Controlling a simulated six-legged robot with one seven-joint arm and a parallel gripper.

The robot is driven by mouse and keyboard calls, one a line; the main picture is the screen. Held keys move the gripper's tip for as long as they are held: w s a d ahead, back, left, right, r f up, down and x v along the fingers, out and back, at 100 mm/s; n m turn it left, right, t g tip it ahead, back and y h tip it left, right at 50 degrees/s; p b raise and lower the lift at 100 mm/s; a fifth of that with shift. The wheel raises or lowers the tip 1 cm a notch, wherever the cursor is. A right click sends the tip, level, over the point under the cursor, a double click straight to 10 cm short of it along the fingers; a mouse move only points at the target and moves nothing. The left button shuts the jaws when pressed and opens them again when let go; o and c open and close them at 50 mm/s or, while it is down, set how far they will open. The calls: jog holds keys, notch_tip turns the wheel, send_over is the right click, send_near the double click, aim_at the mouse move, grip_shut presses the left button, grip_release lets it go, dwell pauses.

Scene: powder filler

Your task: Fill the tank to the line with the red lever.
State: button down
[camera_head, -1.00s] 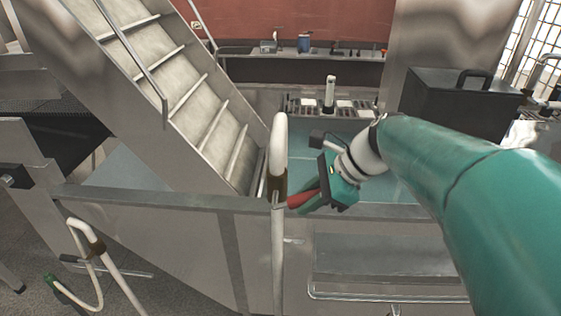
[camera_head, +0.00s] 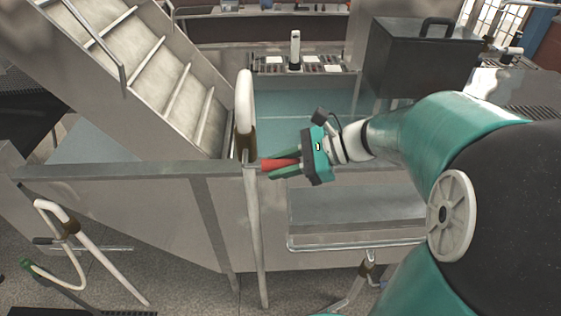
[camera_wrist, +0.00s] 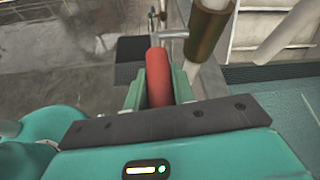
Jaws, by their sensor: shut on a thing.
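The red lever (camera_head: 279,164) sticks out to the right from the white standing pipe (camera_head: 245,105) at the front wall of the tank. My gripper (camera_head: 284,167) is shut on the red lever, coming from the right. In the wrist view the red lever (camera_wrist: 158,78) lies between the two green fingers (camera_wrist: 158,92) and points away toward the pipe's metal fitting. The tank (camera_head: 300,105) holds pale blue-green liquid behind the front wall. I cannot make out a fill line on it.
Metal stairs (camera_head: 165,75) rise at the left of the tank. A dark box (camera_head: 420,60) stands at the back right. A second white pipe with a hose (camera_head: 70,225) stands at the front left. A metal shelf (camera_head: 350,215) is below my gripper.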

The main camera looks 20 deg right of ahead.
jog(key=c, duration=1.2)
grip_release()
jog(key=shift+o, duration=0.2)
jog(key=shift+d, duration=0.1)
jog(key=v, duration=1.3)
jog(key=shift+d, duration=0.3)
jog(key=shift+s+a+r, duration=0.1)
jog(key=shift+s+a, duration=0.05)
